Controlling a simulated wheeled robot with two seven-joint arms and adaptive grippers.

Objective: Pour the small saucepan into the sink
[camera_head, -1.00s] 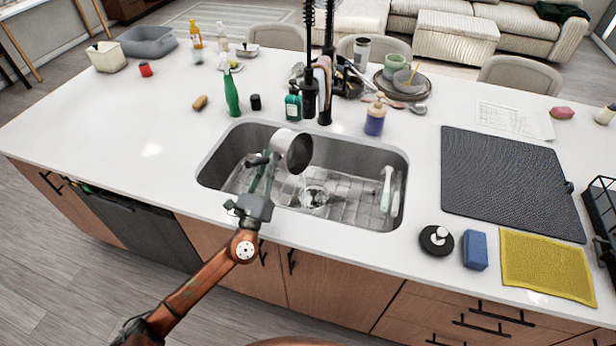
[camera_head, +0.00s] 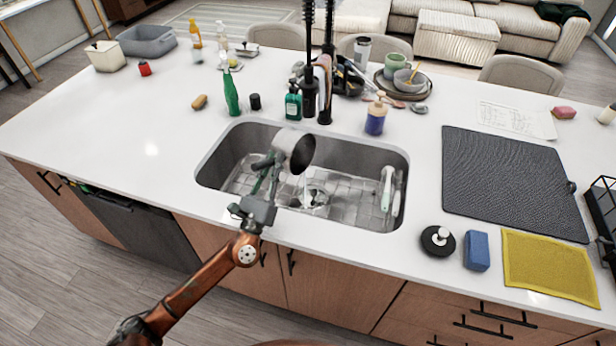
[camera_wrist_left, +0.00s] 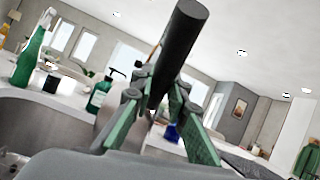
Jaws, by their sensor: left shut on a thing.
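The small saucepan (camera_head: 289,143) is light grey with a dark opening and is tipped on its side over the sink (camera_head: 361,153), its opening facing right. My left gripper (camera_head: 266,166) is shut on its dark handle, above the left part of the basin. In the left wrist view the dark handle (camera_wrist_left: 181,45) stands between the green-padded fingers of my left gripper (camera_wrist_left: 155,103). The pan's body is mostly hidden there. A pale patch shows on the sink floor below the opening; I cannot tell whether it is liquid. My right gripper is not in view.
A dark drying mat (camera_head: 510,180), blue sponge (camera_head: 477,251) and yellow cloth (camera_head: 548,266) lie to the right. The counter's left part is mostly clear.

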